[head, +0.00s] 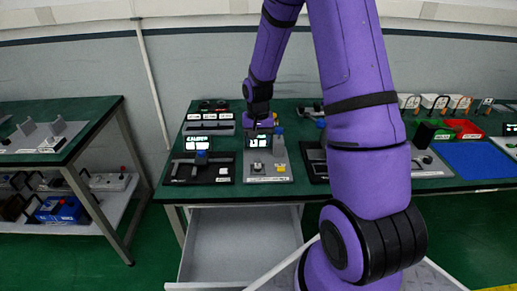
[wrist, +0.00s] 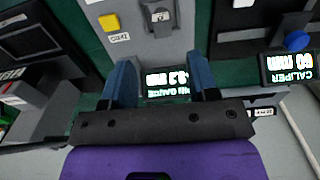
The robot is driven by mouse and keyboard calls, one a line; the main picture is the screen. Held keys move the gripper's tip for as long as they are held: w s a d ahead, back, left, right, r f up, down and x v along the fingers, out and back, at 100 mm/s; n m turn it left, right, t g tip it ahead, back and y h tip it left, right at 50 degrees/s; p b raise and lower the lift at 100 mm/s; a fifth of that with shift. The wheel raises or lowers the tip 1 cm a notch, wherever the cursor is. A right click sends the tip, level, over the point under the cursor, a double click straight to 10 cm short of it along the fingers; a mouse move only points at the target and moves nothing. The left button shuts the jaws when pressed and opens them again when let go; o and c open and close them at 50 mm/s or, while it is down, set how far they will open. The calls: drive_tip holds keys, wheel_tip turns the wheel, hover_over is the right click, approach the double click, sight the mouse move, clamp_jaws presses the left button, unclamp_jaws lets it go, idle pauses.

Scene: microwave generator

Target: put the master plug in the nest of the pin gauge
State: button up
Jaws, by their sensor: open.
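The pin gauge (head: 281,157) has a grey base with a lit display, a yellow button and a small grey fixture (head: 258,167) towards its front. I cannot tell whether that fixture is the bare nest or holds something. I cannot pick out the master plug for certain. My gripper (wrist: 160,66) is open and empty, its blue fingers either side of the display in view. It also shows small above the gauge's back in the head view (head: 262,127).
The caliper station (head: 200,170) stands left of the gauge. A grey drawer (head: 240,245) is open below the bench. At the right are a blue mat (head: 468,157), a red tray (head: 463,128) and several tags on stands. My arm hides part of the bench.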

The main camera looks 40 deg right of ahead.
drive_tip(key=s+a+r+n+t, duration=0.1)
drive_tip(key=s+a+r, duration=0.25)
drive_tip(key=r, duration=0.65)
drive_tip(key=s+a+r+n+t, duration=0.1)
drive_tip(key=s+a+r+n, duration=0.2)
drive_tip(key=r, duration=0.7)
drive_tip(key=s+a+r+n+t, duration=0.1)
drive_tip(key=s+a+r, duration=0.1)
drive_tip(key=s, duration=0.4)
drive_tip(key=s+a+r+n+t, duration=0.1)
drive_tip(key=s+a+r, duration=0.1)
drive_tip(key=s+r, duration=0.3)
drive_tip(key=s+a+r+t, duration=0.1)
drive_tip(key=s+a+r, duration=0.1)
drive_tip(key=s, duration=0.6)
drive_tip(key=shift+s+a+r+n, duration=0.2)
drive_tip(key=shift+s+r+n, duration=0.15)
drive_tip(key=shift+r, duration=0.55)
